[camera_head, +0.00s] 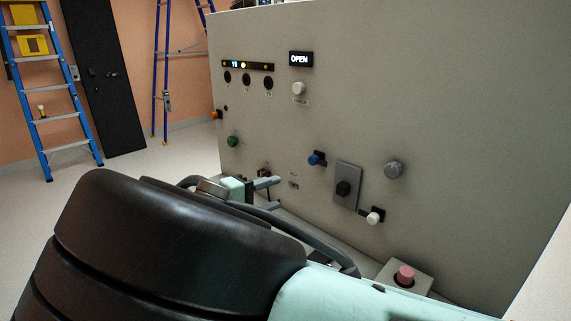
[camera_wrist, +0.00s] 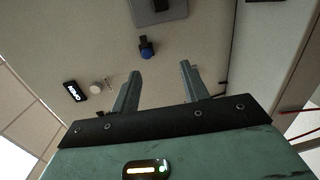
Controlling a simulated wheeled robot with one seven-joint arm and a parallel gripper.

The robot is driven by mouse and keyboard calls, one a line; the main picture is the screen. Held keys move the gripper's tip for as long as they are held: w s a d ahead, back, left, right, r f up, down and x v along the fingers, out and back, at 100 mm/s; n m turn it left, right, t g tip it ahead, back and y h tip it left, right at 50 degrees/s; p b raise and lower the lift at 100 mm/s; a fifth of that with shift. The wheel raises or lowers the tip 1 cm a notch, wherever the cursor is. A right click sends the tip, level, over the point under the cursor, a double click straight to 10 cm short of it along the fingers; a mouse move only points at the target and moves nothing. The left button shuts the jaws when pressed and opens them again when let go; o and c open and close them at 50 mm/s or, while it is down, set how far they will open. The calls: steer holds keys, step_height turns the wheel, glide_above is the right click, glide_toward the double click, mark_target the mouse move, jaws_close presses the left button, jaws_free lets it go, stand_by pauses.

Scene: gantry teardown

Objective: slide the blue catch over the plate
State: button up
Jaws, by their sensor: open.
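The blue catch (camera_head: 316,159) is a small blue knob on a black base on the grey panel. It sits just left of the grey plate (camera_head: 345,201), near its upper end, apart from it. The plate carries a black square knob (camera_head: 343,188). My gripper (camera_head: 272,192) is open and empty, left of and below the catch in the head view. In the wrist view, the catch (camera_wrist: 146,53) lies beyond the open fingertips (camera_wrist: 160,72), a little left of midway between them, with the plate (camera_wrist: 145,18) past it at the top edge.
A white-knobbed catch (camera_head: 374,217) sits at the plate's lower right. A grey round knob (camera_head: 393,169), a green button (camera_head: 232,141) and an OPEN display (camera_head: 300,59) are on the panel. A red button box (camera_head: 405,276) stands low at right. Ladders (camera_head: 60,90) stand behind left.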

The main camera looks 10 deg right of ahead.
steer(key=a+r+t, duration=0.1)
steer(key=a+r, duration=0.1)
steer(key=p, duration=0.3)
glide_toward(311, 162)
steer(key=shift+h, duration=0.3)
steer(key=x, duration=0.9)
steer(key=shift+w+d+f, duration=0.15)
steer(key=shift+w+f, duration=0.05)
steer(key=shift+w, duration=0.05)
jaws_close()
